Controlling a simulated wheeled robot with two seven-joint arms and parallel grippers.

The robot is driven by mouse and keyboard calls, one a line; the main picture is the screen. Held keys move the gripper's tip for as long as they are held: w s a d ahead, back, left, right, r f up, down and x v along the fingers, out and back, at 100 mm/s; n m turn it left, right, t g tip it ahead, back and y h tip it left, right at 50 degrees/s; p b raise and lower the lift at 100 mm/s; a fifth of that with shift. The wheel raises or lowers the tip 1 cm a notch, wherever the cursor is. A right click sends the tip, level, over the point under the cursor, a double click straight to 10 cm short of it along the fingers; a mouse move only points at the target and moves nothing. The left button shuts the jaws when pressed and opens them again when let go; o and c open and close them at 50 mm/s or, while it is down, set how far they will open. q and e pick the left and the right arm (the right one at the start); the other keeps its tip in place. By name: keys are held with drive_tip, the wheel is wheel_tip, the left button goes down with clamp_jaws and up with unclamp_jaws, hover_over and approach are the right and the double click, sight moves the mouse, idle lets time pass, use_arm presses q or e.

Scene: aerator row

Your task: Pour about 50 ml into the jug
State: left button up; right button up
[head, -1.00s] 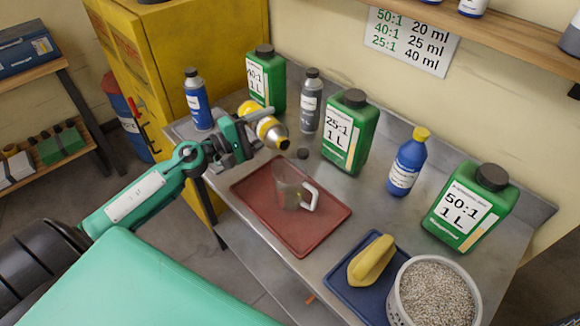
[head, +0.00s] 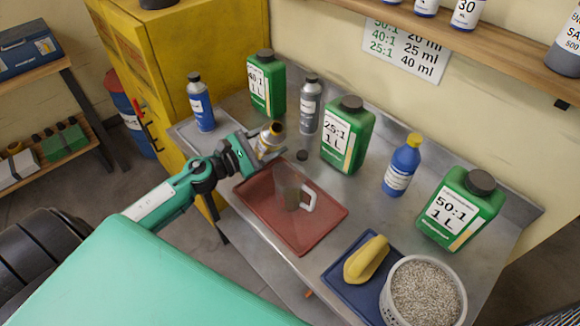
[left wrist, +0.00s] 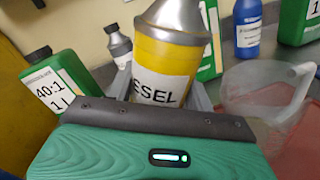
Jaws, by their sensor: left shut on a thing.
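My left gripper (head: 262,152) is shut on a yellow bottle (head: 268,142) with a silver shoulder. The bottle is nearly upright beside the far left edge of the red tray (head: 258,212). In the left wrist view the yellow bottle (left wrist: 172,62) shows part of a label ending in "ESEL"; its top is cut off. The clear jug (head: 287,182) with a white handle stands on the tray, right of the bottle and apart from it. A darker patch shows low in the jug; I cannot read a level. The jug also shows in the left wrist view (left wrist: 250,92). My right gripper is not in view.
Green jerrycans marked 40:1 (head: 266,85), 25:1 (head: 347,135) and 50:1 (head: 458,210) stand along the back. A grey bottle (head: 308,105), blue bottles (head: 201,105) (head: 401,167) and a small dark cap (head: 302,155) are nearby.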

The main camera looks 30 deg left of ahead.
use_arm(q)
drive_tip(key=shift+f+n+b, duration=0.4)
drive_tip(key=shift+f+n, duration=0.05)
drive_tip(key=shift+n, duration=0.15)
drive_tip(key=shift+a+f+n, duration=0.1)
drive_tip(key=shift+f+n, duration=0.1)
drive_tip(key=shift+n, duration=0.3)
drive_tip(key=shift+r+n+y+p, duration=0.15)
drive_tip(key=shift+r+n+p, duration=0.15)
drive_tip(key=shift+n+p, duration=0.65)
drive_tip(key=shift+r+n+y+p, duration=0.15)
drive_tip(key=shift+r+n+p, duration=0.1)
drive_tip(key=shift+n+p, duration=0.65)
